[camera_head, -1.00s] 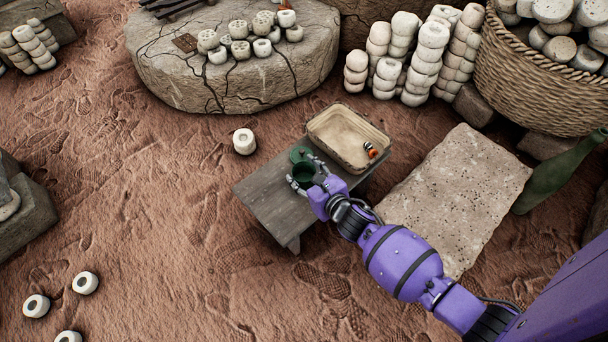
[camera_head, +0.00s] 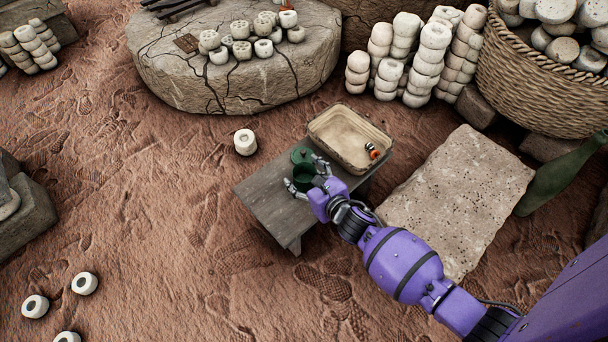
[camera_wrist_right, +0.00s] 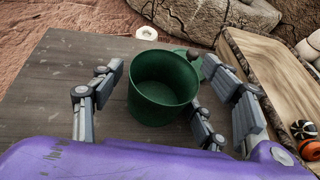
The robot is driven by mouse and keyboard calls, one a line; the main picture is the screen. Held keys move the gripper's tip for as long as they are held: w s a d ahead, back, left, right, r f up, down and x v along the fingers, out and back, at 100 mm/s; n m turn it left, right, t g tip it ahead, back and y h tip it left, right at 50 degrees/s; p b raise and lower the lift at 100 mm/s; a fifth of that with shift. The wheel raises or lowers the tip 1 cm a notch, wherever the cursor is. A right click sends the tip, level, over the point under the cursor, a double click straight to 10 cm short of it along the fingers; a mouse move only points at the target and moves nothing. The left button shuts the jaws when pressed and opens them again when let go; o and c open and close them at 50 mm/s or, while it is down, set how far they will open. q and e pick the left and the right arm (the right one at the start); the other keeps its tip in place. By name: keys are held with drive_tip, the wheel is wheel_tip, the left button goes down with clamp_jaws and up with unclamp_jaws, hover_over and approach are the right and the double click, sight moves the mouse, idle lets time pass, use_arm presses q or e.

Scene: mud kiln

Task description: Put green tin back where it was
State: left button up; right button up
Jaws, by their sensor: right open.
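The green tin (camera_head: 303,174), a dark green open-topped cylinder, stands upright on the small grey wooden table (camera_head: 262,208). In the right wrist view the tin (camera_wrist_right: 163,90) appears empty inside, and its base rests on the boards. My right gripper (camera_head: 305,174) is open, with its fingers on either side of the tin. In the right wrist view the fingers (camera_wrist_right: 165,100) stand apart from the tin's wall at the left; contact at the right is unclear. A second green piece (camera_head: 301,154) lies just behind the tin. My left gripper is not in view.
A shallow tan tray (camera_head: 338,143) holding a small orange, black and white item (camera_head: 371,150) sits beside the tin on the table's right. A pale stone slab (camera_head: 455,195) lies right of the table. The table's left front part is bare.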

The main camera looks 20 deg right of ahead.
drive_tip(key=shift+s+d+f, duration=0.2)
drive_tip(key=shift+s+f, duration=0.2)
drive_tip(key=shift+f, duration=0.05)
drive_tip(key=s+r+p, duration=0.2)
drive_tip(key=s, duration=0.1)
drive_tip(key=s+r+p, duration=0.1)
drive_tip(key=shift+s+d+r, duration=0.15)
drive_tip(key=shift+s+d, duration=0.05)
drive_tip(key=shift+d, duration=0.2)
drive_tip(key=p+v, duration=0.1)
drive_tip(key=v, duration=0.4)
drive_tip(key=shift+s+r+p, duration=0.25)
drive_tip(key=shift+s+p, duration=0.05)
drive_tip(key=shift+p, duration=0.1)
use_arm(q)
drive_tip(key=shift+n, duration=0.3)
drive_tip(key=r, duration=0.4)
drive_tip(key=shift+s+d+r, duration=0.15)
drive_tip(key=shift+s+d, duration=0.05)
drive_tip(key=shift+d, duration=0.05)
use_arm(e)
drive_tip(key=shift+s+r, duration=0.15)
drive_tip(key=shift+s, duration=0.25)
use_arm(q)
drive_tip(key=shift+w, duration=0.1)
